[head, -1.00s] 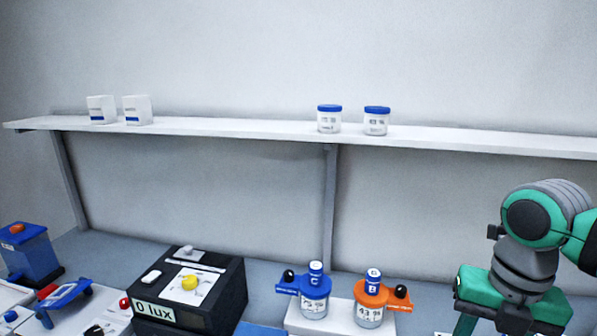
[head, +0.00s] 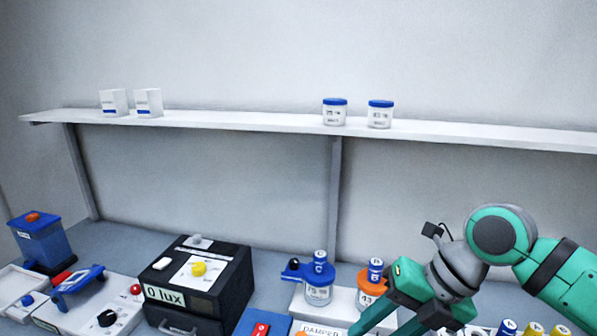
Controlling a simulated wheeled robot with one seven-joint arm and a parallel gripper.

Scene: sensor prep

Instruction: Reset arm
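My arm comes in from the right in the head view, teal and grey. My gripper (head: 388,326) points down and left at the bottom edge, with its tips at or past the frame edge. Its two teal fingers stand apart, and I see nothing held between them. It partly covers the jar with the orange collar (head: 366,300). The jar with the blue collar (head: 318,292) stands upright just left of that one, clear of the gripper.
A black box reading 0 lux (head: 212,284) stands left of the jars. A blue device (head: 42,243) is at far left. Several small vials (head: 508,328) stand at bottom right. The wall shelf (head: 240,121) holds two blue-lidded jars and two white boxes.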

